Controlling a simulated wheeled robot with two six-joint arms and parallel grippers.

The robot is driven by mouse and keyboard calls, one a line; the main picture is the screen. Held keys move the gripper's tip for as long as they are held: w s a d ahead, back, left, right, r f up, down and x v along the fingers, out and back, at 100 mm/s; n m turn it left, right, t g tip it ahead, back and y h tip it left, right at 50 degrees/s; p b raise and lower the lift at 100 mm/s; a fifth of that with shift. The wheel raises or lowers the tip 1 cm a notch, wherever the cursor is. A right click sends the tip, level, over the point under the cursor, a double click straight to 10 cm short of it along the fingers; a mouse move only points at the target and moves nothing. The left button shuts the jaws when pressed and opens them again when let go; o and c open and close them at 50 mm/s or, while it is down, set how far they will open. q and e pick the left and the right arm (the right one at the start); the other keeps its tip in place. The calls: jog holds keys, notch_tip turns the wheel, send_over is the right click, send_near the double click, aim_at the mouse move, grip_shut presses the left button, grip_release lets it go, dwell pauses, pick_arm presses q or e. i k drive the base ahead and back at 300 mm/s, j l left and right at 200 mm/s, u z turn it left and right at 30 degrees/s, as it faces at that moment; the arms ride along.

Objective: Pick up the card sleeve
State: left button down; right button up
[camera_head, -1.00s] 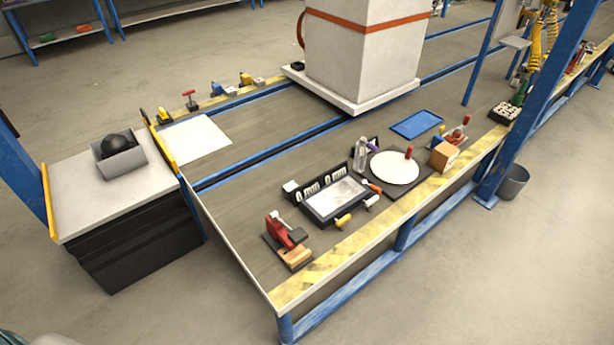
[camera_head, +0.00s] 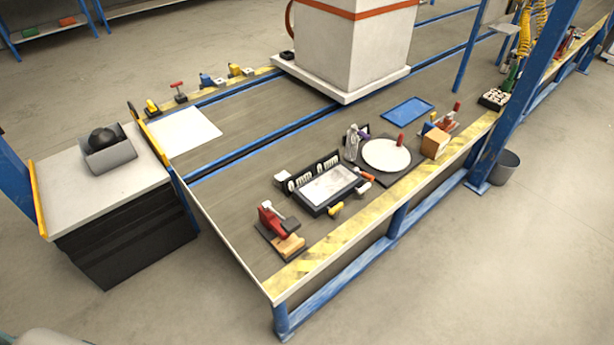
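I cannot make out with certainty which item is the card sleeve. On the workbench (camera_head: 262,228), a black tray (camera_head: 326,184) holds a pale, shiny flat panel. Behind its right end stands a small clear upright item with a purple part (camera_head: 352,142), too small to identify. To its right is a white round plate (camera_head: 386,155) on a dark square base. A blue flat tray (camera_head: 407,111) lies farther back. Neither of my grippers is in view.
A red clamp tool (camera_head: 272,220) sits near the bench's front left corner. A large white block (camera_head: 352,50) stands on the bench behind. A cabinet with a grey bin (camera_head: 112,155) adjoins at left. A blue post (camera_head: 528,100) rises at right. The floor in front is clear.

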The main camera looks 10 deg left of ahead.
aim_at(287, 241)
jog(key=u, duration=0.4)
jog(key=i+l+u, duration=0.2)
jog(key=l+u, duration=0.2)
jog(key=i+l+u, duration=0.1)
jog(key=l+u, duration=0.75)
jog(key=l, duration=0.15)
